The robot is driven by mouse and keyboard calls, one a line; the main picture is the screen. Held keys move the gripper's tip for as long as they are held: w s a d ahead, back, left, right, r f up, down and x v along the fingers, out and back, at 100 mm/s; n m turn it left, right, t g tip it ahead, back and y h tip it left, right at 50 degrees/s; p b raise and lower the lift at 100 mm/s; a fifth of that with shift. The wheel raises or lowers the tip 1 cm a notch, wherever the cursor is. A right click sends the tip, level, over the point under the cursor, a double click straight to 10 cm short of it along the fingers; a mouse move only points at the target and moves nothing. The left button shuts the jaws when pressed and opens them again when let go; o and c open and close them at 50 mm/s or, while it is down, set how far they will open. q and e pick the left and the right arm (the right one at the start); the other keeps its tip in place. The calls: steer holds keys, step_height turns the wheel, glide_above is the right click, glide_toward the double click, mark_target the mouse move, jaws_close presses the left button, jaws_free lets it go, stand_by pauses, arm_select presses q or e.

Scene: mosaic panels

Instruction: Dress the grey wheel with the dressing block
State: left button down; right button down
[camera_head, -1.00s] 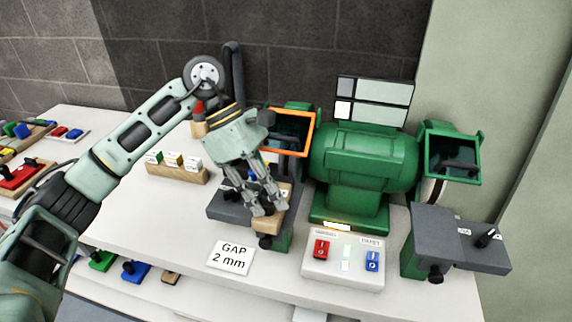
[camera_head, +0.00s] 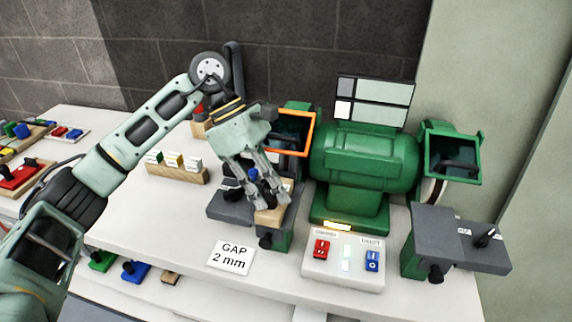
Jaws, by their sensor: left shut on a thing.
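My left gripper (camera_head: 264,205) is shut on a tan wooden block (camera_head: 270,216), which looks like the dressing block. It holds the block at the left tool rest (camera_head: 228,207) of the green bench grinder (camera_head: 362,160). The left wheel sits behind my gripper, below the orange-framed shield (camera_head: 296,131), and is hidden, so I cannot tell whether the block touches it. On the right, only the edge of a wheel (camera_head: 432,190) shows under the right guard. My right gripper is not in view.
A control box (camera_head: 343,258) with a red and a blue switch stands in front of the grinder. A "GAP 2 mm" card (camera_head: 231,257) lies left of it. A wooden rack (camera_head: 177,174) with small labelled pieces stands to the left. The right tool rest (camera_head: 459,240) sticks out.

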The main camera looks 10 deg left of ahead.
arm_select(q)
steer(key=shift+w, duration=0.65)
steer(key=shift+b, duration=0.5)
stand_by(0.6)
steer(key=shift+s+f, duration=0.1)
steer(key=shift+s, duration=0.35)
steer(key=shift+s+b, duration=0.55)
steer(key=shift+s, duration=0.4)
steer(key=shift+s, duration=0.1)
steer(key=s+r+b, duration=0.1)
steer(key=s+r, duration=0.2)
steer(key=s, duration=0.7)
steer(key=shift+a+r, duration=0.2)
stand_by(0.5)
steer(key=shift+w, duration=0.1)
